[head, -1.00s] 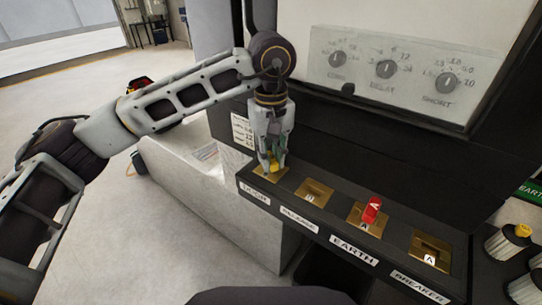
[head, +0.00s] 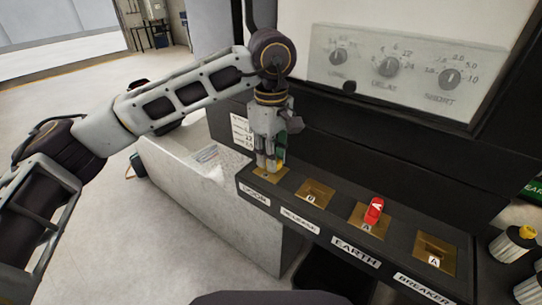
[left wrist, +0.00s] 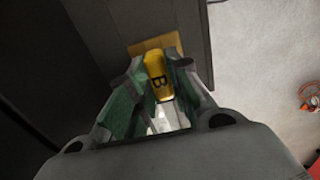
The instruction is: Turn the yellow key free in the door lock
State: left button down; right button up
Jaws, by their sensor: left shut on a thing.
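The yellow key, marked B, shows between my left fingers in the left wrist view (left wrist: 158,78). It stands in the brass plate of the door lock (left wrist: 148,45), which is at the left end of the black lock panel in the head view (head: 268,174). My left gripper (head: 268,166) points down over this lock and is shut on the key; its fingers hide the key in the head view. A "DOOR" label (head: 254,196) sits on the panel's front below it. My right gripper is not in view.
Further right on the panel are a brass lock with no key (head: 314,193), the earth lock with a red key (head: 374,210) and the breaker lock (head: 436,254). A dial panel (head: 395,68) stands behind.

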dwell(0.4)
pick_arm(q)
jog(key=c, duration=1.3)
grip_release()
jog(key=shift+o, duration=0.2)
jog(key=shift+r+p, duration=2.1)
jog(key=shift+r, duration=1.7)
